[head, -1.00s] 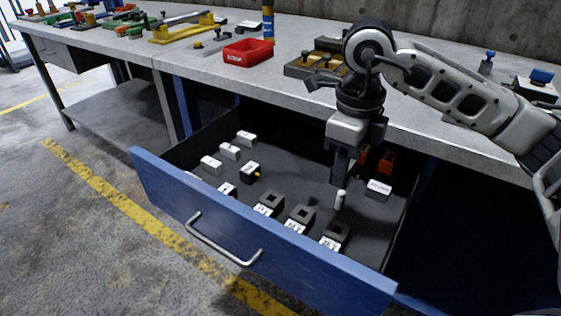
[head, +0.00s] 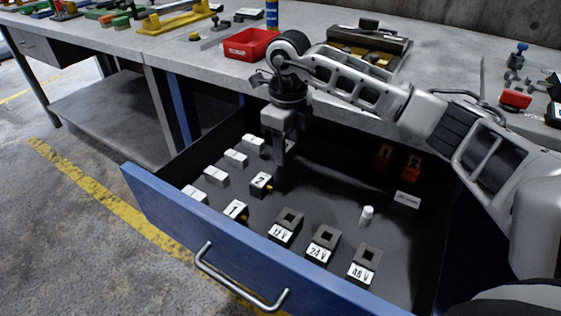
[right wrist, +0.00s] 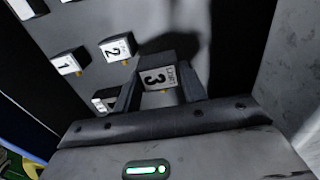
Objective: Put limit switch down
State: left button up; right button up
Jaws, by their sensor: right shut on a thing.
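My right gripper (head: 280,160) hangs over the open drawer, at the back of the block marked 2. In the right wrist view it is shut on a dark limit switch with a white label marked 3 (right wrist: 158,78). In the head view the held switch is hard to make out against the fingers. Similar switches marked 2 (head: 261,182) and 1 (head: 235,210) sit on the drawer floor; they also show in the right wrist view, 2 (right wrist: 116,48) and 1 (right wrist: 66,64). I cannot tell whether the held switch touches the floor. My left gripper is not in view.
The blue drawer front (head: 230,245) bounds the near side. White blocks (head: 236,158) line the left. Blocks marked 12 V (head: 285,226), 24 V (head: 321,243) and 48 V (head: 365,265) stand along the front. A white cylinder (head: 367,215) stands nearby. The workbench edge overhangs the drawer's back.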

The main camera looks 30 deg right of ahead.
aim_at(280, 174)
jog(key=w+f, duration=0.2)
jog(key=shift+w+a+f, duration=0.1)
jog(key=shift+a+f, duration=0.25)
jog(key=shift+f, duration=0.05)
notch_tip(280, 174, down, 2)
jog(key=shift+f+b, duration=0.25)
jog(key=shift+b, duration=0.15)
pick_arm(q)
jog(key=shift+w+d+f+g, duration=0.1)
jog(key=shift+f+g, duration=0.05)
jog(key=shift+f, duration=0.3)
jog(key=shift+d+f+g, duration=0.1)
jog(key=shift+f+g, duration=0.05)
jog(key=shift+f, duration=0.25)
pick_arm(e)
jog(key=shift+f, duration=0.15)
jog(key=shift+f, duration=0.2)
jog(key=o, duration=0.7)
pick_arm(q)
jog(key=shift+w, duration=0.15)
pick_arm(e)
jog(key=shift+o, duration=0.2)
jog(key=shift+r, duration=0.1)
